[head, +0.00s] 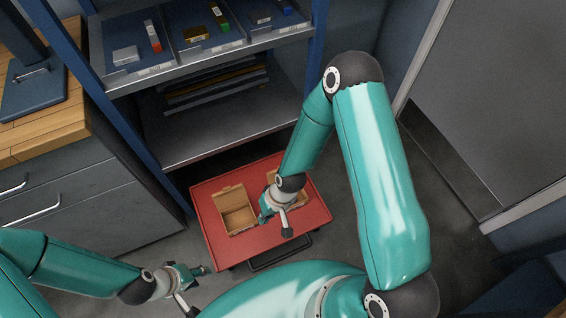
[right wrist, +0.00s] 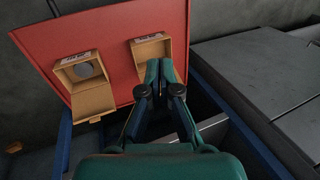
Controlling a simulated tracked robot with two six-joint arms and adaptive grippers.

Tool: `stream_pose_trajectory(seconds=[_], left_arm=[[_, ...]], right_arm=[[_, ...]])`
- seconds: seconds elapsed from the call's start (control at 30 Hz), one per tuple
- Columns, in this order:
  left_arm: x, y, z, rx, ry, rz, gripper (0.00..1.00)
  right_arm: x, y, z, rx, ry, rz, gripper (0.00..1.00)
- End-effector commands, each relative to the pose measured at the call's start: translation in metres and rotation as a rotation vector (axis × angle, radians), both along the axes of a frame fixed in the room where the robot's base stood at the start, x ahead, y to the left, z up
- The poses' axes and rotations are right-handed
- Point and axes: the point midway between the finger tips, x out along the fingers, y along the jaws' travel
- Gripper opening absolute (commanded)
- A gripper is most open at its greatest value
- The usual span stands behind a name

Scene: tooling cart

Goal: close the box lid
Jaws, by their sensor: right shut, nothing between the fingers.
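Two small cardboard boxes stand on a red cart top (head: 222,252). The left box (head: 238,217) in the head view is open, its lid raised at the back, and looks empty. The right box (head: 300,191) is partly hidden behind my right arm. In the right wrist view it is the box (right wrist: 88,98) on the left, open, with a round grey disc inside. My right gripper (head: 265,215) is shut and empty at the right side of the head view's left box; its fingertips (right wrist: 160,66) overlap that box (right wrist: 148,47). Contact is unclear. My left gripper (head: 203,270) is off the cart's front left corner.
A shelf rack (head: 230,128) with blue posts and bins stands behind the cart. A grey drawer cabinet (head: 85,205) with a wooden top is on the left. A grey door panel (head: 490,100) is on the right. The cart's front strip is clear.

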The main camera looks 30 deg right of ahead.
Motion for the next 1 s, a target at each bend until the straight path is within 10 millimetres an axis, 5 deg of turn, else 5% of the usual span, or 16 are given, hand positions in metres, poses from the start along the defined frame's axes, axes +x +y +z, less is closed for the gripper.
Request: stream_pose_trajectory(seconds=[0.03, 0.2, 0.5, 0.73, 1.0], left_arm=[[0.000, 0.000, -0.032, 0.000, 0.000, 0.000, 0.40], [0.000, 0.000, -0.092, 0.000, 0.001, 0.000, 0.40], [0.000, 0.000, -0.188, 0.000, 0.000, 0.000, 0.40], [0.000, 0.000, -0.228, 0.000, 0.000, 0.000, 0.40], [0.000, -0.001, -0.238, 0.000, 0.000, 0.000, 0.40]], right_arm=[[0.029, -0.005, -0.034, -0.006, -0.015, 0.012, 0.00], [0.120, -0.035, -0.085, -0.057, -0.032, 0.074, 0.00], [0.242, -0.116, -0.108, -0.227, -0.024, 0.114, 0.00], [0.272, -0.163, -0.089, -0.326, 0.008, 0.078, 0.00], [0.275, -0.176, -0.087, -0.353, 0.026, 0.060, 0.00]])
